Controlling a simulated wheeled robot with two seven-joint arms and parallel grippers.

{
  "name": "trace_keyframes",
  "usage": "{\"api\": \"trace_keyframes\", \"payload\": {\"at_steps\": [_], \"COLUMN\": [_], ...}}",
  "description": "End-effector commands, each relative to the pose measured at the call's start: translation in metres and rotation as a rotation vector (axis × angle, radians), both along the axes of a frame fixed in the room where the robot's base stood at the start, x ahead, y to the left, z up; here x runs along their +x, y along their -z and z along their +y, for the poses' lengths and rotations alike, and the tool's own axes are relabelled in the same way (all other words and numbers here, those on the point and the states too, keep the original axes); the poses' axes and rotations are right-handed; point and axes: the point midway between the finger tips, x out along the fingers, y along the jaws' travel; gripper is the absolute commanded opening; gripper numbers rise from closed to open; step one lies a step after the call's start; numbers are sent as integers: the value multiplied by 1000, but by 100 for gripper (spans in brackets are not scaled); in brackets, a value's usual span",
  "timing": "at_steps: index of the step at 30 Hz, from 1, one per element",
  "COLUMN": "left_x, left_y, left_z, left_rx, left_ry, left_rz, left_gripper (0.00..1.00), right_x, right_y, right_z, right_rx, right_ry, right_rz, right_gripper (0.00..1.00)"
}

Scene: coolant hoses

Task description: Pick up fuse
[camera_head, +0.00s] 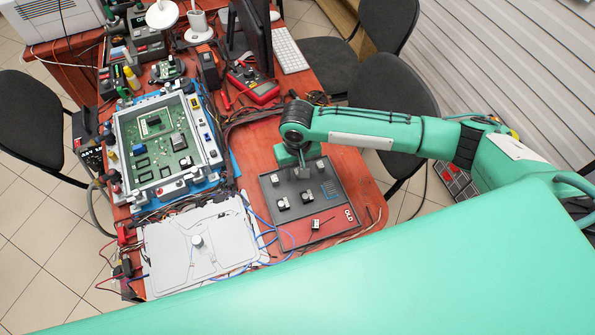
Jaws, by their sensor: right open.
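My right gripper (303,166) points down over the far part of the mat, open. Its arm comes in from the right. Whether its tips touch anything is too small to tell. My left gripper is not in view.
A green circuit board (165,140) in a white frame stands left of the mat. A pale metal plate (180,254) lies at the near left, with loose blue wires (265,240) between it and the mat. A red multimeter (258,88) and cables lie behind the mat.

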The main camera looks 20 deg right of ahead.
Motion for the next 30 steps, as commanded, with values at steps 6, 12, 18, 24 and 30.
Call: {"api": "trace_keyframes", "payload": {"at_steps": [6, 12, 18, 24, 30], "left_x": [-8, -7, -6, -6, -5], "left_y": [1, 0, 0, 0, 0], "left_z": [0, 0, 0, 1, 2], "left_rx": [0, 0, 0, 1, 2], "left_ry": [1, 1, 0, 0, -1], "left_rz": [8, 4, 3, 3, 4], "left_gripper": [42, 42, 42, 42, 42], "right_x": [0, 0, 0, 0, 0], "right_y": [7, 7, 7, 7, 2], "right_z": [0, 0, 0, 0, 0], "right_rx": [0, 0, 0, 0, 0], "right_ry": [-1, -1, -1, -1, -1], "right_rz": [-1, -1, 0, -1, -1], "right_gripper": [42, 22, 0, 0, 0]}}
